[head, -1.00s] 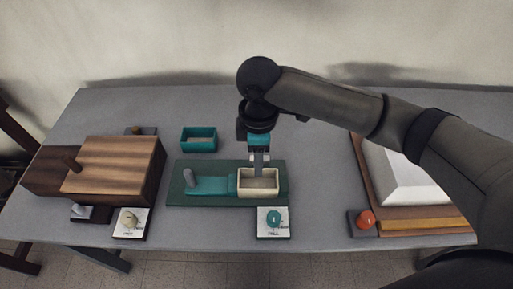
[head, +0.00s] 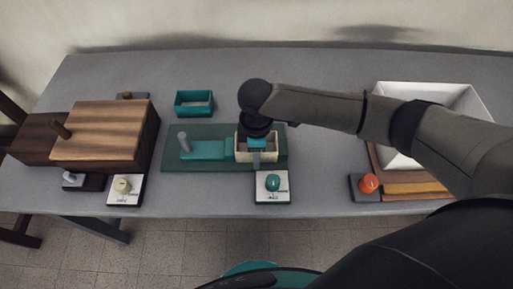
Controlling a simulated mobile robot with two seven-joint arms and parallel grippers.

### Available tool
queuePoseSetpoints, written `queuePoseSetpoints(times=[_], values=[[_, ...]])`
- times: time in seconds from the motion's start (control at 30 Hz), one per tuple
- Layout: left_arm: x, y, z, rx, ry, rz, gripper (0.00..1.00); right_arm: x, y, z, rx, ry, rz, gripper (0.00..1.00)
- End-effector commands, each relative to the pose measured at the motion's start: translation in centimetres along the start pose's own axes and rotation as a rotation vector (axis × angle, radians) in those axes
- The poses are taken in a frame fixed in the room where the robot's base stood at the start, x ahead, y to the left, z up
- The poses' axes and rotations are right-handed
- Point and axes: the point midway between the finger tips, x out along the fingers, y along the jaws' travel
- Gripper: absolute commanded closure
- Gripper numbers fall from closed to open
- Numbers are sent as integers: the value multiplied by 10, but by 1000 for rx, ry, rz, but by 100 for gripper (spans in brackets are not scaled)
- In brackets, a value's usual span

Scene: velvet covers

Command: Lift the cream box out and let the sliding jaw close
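The cream box (head: 274,155) sits at the right end of the dark green base (head: 222,165), open side up. The teal sliding jaw (head: 205,151) lies on the base to its left, with its right end against or very close to the box. A grey peg (head: 183,142) stands at the jaw's left end. My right gripper (head: 256,160) points down at the box, its finger overlapping the front wall. The arm hides part of the box, and I cannot tell whether the fingers grip the wall. My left gripper is not in view.
A teal open box (head: 194,103) stands behind the base. A wooden box (head: 105,135) is at left, a white open tray (head: 440,102) at right. Cards with a cream knob (head: 122,185) and a teal knob (head: 273,183), and a red knob (head: 368,183), line the front.

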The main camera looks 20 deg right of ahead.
Motion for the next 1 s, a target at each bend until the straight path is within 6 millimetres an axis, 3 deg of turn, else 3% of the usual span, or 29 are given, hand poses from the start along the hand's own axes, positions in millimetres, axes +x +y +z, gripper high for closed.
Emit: queuePoseSetpoints(times=[0.27,0.63,1.0], values=[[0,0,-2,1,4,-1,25,1,0,0,0,0,0,59],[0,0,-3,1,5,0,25,1,0,0,0,0,0,99],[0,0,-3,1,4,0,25,1,0,0,0,0,0,100]])
